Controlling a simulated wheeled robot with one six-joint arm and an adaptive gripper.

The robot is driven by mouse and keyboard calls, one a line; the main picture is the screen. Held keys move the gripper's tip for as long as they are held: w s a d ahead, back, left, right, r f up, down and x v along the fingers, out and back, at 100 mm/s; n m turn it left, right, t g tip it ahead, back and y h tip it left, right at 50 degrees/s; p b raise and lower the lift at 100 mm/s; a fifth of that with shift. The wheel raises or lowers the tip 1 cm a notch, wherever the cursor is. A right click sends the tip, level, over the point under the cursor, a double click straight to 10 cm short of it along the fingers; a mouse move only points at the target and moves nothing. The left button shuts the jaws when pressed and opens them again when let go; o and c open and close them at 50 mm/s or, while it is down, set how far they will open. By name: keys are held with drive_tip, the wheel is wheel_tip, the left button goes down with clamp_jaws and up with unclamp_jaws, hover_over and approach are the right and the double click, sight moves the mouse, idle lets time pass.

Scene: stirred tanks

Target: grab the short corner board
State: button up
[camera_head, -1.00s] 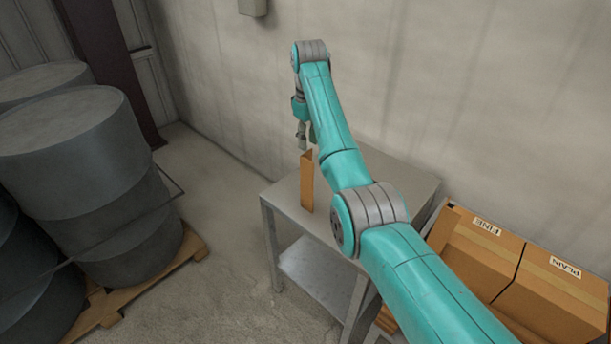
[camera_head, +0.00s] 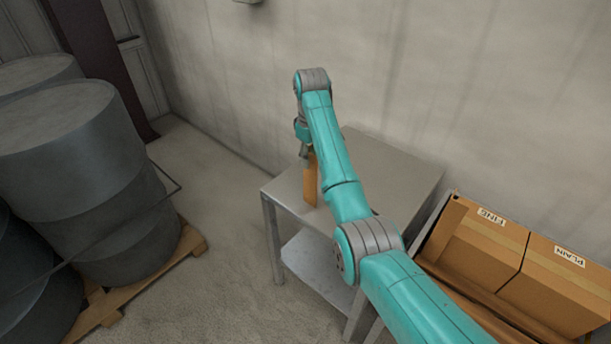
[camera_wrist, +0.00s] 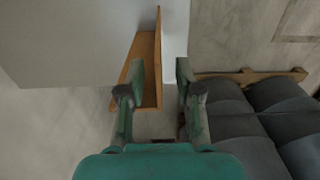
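The short corner board (camera_head: 311,182) is a brown, L-shaped upright piece standing near the front left corner of the grey metal table. My gripper (camera_head: 304,153) is at the board's upper end, and my arm partly hides the contact area. In the wrist view, the corner board (camera_wrist: 157,45) shows between and beyond the fingers. My gripper (camera_wrist: 160,70) is open there, with the left finger overlapping the board's inner side and the right finger beyond its right-hand face. A gap shows on the right; I cannot tell whether the left finger touches.
Cardboard boxes (camera_head: 485,240) stand in a rack at right. Dark drums (camera_head: 75,140) stand on a wooden pallet (camera_head: 190,243) at left. A wall rises behind the table.

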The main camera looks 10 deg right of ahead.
drive_tip(key=shift+d+f, duration=0.1)
drive_tip(key=shift+f, duration=0.6)
clamp_jaws()
